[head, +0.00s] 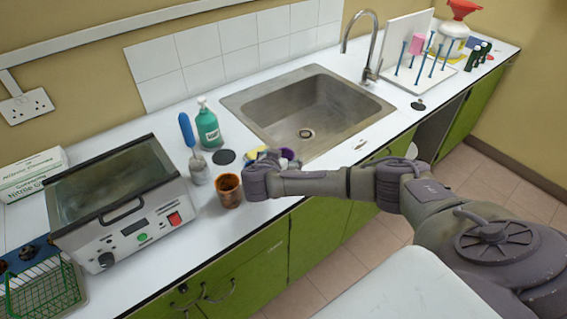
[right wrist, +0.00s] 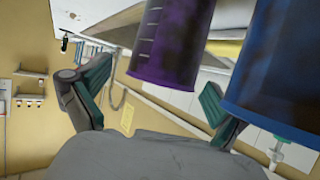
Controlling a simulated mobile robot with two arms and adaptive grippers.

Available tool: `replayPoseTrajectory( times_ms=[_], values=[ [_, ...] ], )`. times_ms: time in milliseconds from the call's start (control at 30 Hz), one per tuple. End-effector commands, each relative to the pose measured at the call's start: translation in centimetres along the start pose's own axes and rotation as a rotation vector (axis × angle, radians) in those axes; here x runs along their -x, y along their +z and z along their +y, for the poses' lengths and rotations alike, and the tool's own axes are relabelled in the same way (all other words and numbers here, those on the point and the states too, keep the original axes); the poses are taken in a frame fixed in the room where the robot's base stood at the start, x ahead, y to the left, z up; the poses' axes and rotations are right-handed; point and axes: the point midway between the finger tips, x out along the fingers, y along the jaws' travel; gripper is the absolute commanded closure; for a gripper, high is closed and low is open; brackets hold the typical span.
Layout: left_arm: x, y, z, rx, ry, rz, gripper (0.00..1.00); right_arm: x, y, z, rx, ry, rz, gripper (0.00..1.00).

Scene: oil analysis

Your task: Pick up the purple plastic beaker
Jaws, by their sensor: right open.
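The purple plastic beaker (head: 287,154) shows in the head view as a small patch on the counter behind my right gripper (head: 268,168), which hides most of it. In the right wrist view the purple beaker (right wrist: 170,45), with pale graduation marks, appears between the two spread fingers of my right gripper (right wrist: 157,78). The fingers with teal pads are open, with gaps beside the beaker; I cannot tell how deep between them it is. My left gripper is not in view.
A brown beaker (head: 229,191) stands close left of my right gripper. A large blue vessel (right wrist: 285,65) is beside the right finger in the wrist view. A green bottle (head: 208,126), a water bath (head: 125,205) and a sink (head: 307,105) are nearby.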

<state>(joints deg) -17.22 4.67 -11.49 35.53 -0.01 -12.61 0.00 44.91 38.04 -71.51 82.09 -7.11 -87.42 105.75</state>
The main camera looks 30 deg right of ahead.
Motion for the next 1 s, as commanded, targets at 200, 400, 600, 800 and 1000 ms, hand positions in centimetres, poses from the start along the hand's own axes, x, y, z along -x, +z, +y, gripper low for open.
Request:
replayPoseTrajectory(
  times_ms=[200,400,600,800,1000],
  values=[
    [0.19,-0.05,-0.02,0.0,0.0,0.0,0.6,-0.97,0.14,-0.01,-0.001,-0.001,-0.002,0.01],
    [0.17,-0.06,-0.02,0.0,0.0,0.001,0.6,-0.93,0.15,-0.02,0.0,-0.001,-0.002,0.14],
    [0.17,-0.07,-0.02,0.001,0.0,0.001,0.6,-0.91,0.15,-0.02,0.0,-0.001,-0.002,0.48],
    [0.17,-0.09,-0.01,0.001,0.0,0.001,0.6,-0.91,0.14,-0.02,0.0,-0.001,-0.002,0.62],
    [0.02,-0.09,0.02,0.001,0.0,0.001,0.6,-0.8,-0.06,-0.05,-0.001,-0.002,-0.002,0.62]
  ],
)
